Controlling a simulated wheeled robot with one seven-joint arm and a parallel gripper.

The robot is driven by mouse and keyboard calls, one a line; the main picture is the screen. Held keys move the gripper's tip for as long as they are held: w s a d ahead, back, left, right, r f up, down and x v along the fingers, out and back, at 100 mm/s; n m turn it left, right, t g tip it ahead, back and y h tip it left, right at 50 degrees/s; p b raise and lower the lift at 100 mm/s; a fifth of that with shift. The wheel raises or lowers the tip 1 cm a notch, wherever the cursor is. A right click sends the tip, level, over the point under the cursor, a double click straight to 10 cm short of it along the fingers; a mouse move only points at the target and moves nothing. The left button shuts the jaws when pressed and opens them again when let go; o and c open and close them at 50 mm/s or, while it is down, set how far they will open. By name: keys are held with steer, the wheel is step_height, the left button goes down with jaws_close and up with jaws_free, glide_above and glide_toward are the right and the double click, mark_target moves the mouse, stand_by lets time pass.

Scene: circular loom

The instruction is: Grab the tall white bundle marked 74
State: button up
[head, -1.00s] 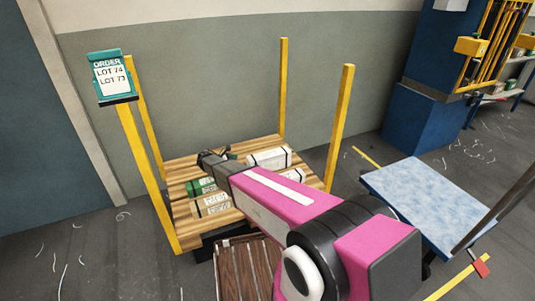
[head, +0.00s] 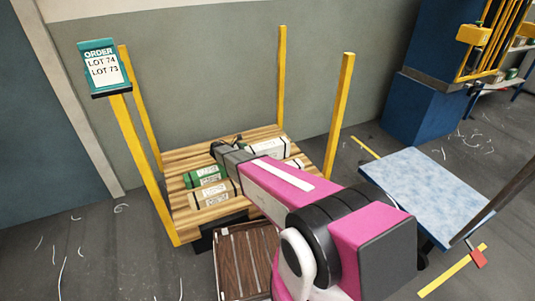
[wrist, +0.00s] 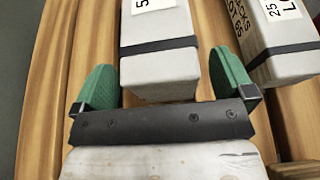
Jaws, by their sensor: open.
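In the wrist view my gripper (wrist: 165,82) is open, with one green fingertip on each side of the near end of a white bundle (wrist: 158,70) with a black strap. Only a "5" of its label shows, so I cannot read a lot number. A second white bundle (wrist: 285,55), its label partly showing "25" and "LO", lies to the right, outside the fingers. In the head view my dark gripper (head: 226,150) is over the slatted wooden platform (head: 185,158), beside a white bundle (head: 270,147) at the back. Its fingertips are hard to make out there.
A green bundle (head: 205,176) and a pale bundle (head: 215,193) lie nearer the front. Yellow posts (head: 340,115) stand at the platform corners. An order sign (head: 100,68) lists lots 74 and 73. A blue-topped table (head: 425,190) stands at right.

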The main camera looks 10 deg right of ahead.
steer(key=shift+x, duration=1.1)
steer(key=c, duration=1.2)
steer(key=shift+r, duration=0.15)
steer(key=c, duration=0.3)
steer(key=shift+c, duration=0.2)
